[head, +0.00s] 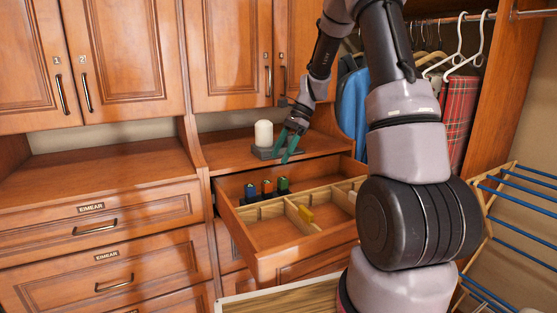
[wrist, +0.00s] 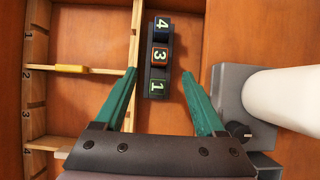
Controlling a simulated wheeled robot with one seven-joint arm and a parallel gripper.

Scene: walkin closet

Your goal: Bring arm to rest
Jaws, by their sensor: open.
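My gripper (head: 290,145) is above the back part of an open drawer (head: 262,262), close to the cabinet ledge. In the wrist view my gripper (wrist: 165,85) has its two green fingers spread wide with nothing held between them. Beyond the fingertips, a dark holder (wrist: 158,58) carries blocks marked 4, 3 and 1. In the head view the blocks (head: 267,187) sit along the drawer's back left. My arm reaches in from the upper right.
A white cylinder on a grey base (head: 264,134) stands on the ledge right beside my gripper. Wooden dividers (head: 300,215) and a yellow piece (head: 306,214) are in the drawer. Hanging clothes (head: 457,115) and a blue-barred rack (head: 515,215) are at right. The left counter (head: 95,175) is clear.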

